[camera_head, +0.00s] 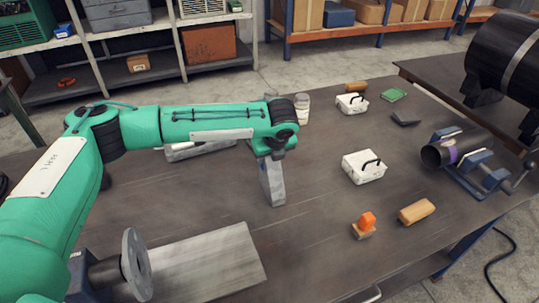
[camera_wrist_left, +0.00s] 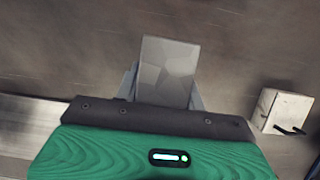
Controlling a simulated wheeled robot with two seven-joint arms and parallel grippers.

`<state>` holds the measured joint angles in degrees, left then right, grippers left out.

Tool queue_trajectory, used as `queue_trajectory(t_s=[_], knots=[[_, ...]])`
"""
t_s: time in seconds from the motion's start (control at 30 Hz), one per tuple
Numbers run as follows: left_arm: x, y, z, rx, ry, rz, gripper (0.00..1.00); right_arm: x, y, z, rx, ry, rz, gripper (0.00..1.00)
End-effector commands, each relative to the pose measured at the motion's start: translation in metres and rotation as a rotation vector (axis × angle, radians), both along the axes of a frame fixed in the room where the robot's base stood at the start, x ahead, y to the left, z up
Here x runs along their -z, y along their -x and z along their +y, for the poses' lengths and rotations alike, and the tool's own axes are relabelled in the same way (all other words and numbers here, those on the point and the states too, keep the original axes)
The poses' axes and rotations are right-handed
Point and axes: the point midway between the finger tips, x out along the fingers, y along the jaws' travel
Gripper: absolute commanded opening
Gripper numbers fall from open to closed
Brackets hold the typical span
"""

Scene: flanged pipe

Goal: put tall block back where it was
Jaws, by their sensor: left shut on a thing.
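The tall block (camera_head: 273,185) is grey and stands upright below my left wrist in the head view, near the middle of the table (camera_head: 330,235). My left gripper (camera_head: 270,162) is shut on it from above. In the left wrist view, the block's mottled grey face (camera_wrist_left: 167,72) shows between the two fingers. I cannot tell whether its lower end touches the table or hangs just above it. My right gripper is not in view.
A flanged pipe (camera_head: 135,265) and a flat metal plate (camera_head: 200,265) are at the front left. White boxes (camera_head: 363,167) (camera_head: 352,103), a wooden block (camera_head: 417,212) and an orange-topped piece (camera_head: 366,224) sit to the right. A clamped dark pipe (camera_head: 455,148) is farther right. Bare table lies between.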

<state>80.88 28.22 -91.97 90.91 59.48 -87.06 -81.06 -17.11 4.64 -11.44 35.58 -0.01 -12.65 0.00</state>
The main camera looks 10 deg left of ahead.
Motion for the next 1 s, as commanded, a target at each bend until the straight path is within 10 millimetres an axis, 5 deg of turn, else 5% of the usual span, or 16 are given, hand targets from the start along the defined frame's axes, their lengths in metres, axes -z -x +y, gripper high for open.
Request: queue_trajectory(t_s=[0.17, 0.2, 0.3, 0.67, 1.0], knots=[[-0.001, -0.001, 0.000, 0.000, 0.001, -0.002, 0.00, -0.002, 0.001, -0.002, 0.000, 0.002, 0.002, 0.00], [0.002, 0.000, 0.000, 0.000, 0.000, 0.001, 0.42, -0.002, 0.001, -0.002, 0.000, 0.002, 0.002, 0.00], [0.002, 0.000, 0.000, 0.000, 0.001, 0.001, 0.61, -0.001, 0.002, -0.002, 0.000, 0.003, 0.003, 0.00], [-0.001, 0.000, 0.000, 0.000, 0.000, -0.001, 0.62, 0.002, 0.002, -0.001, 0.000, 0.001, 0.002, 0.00], [-0.058, 0.020, -0.014, 0.002, 0.001, -0.002, 0.62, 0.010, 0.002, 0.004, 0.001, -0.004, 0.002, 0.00]])
